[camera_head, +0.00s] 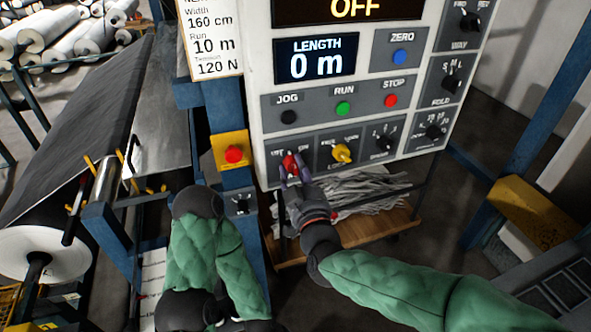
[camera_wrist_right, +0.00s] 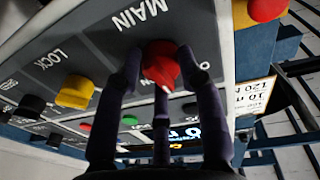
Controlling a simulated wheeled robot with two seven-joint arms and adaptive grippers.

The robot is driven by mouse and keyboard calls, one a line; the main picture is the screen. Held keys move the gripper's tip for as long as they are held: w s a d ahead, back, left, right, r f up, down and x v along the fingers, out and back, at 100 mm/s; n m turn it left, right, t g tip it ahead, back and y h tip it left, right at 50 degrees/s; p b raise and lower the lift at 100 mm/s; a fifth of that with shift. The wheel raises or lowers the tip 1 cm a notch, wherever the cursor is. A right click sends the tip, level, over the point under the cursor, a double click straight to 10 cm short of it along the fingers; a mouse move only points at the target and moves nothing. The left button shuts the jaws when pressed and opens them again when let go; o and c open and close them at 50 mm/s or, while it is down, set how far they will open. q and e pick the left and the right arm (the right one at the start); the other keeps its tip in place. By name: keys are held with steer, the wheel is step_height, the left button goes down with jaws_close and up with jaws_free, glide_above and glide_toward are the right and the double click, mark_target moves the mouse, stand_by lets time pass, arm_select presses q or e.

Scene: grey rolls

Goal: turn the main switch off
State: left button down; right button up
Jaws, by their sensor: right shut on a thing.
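The main switch is a red knob (camera_head: 290,164) at the lower left of the control panel (camera_head: 262,100), with position labels just above it. My right gripper (camera_head: 291,178) reaches up to it from below and is shut on it. In the right wrist view the red knob (camera_wrist_right: 160,66) sits between the dark fingers of the gripper (camera_wrist_right: 160,90), beside the word MAIN. A small white mark shows on the knob, but the fingers partly hide it and I cannot tell its exact setting. My left arm is folded at the lower middle; its gripper is out of view.
A yellow knob (camera_head: 341,153) sits right of the main switch, with black dials further right. JOG, RUN and STOP buttons (camera_head: 391,101) are above. The top display (camera_head: 355,8) reads OFF. A red button on a yellow box (camera_head: 232,153) stands left of the panel.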

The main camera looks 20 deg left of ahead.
steer(key=n, duration=0.6)
steer(key=shift+f+y, duration=0.3)
steer(key=shift+o, duration=0.4)
steer(key=shift+d+n+y, duration=0.15)
steer(key=shift+n+y, duration=0.15)
steer(key=shift+n, duration=1.7)
steer(key=shift+f+g, duration=0.15)
steer(key=shift+g, duration=0.15)
steer(key=o, duration=1)
steer(key=shift+o, duration=0.2)
steer(key=shift+r, duration=0.2)
steer(key=shift+r, duration=0.1)
steer(key=shift+s+d, duration=0.1)
steer(key=shift+s, duration=0.15)
steer(key=v, duration=1.1)
steer(key=shift+s+f, duration=0.2)
steer(key=shift+f, duration=0.1)
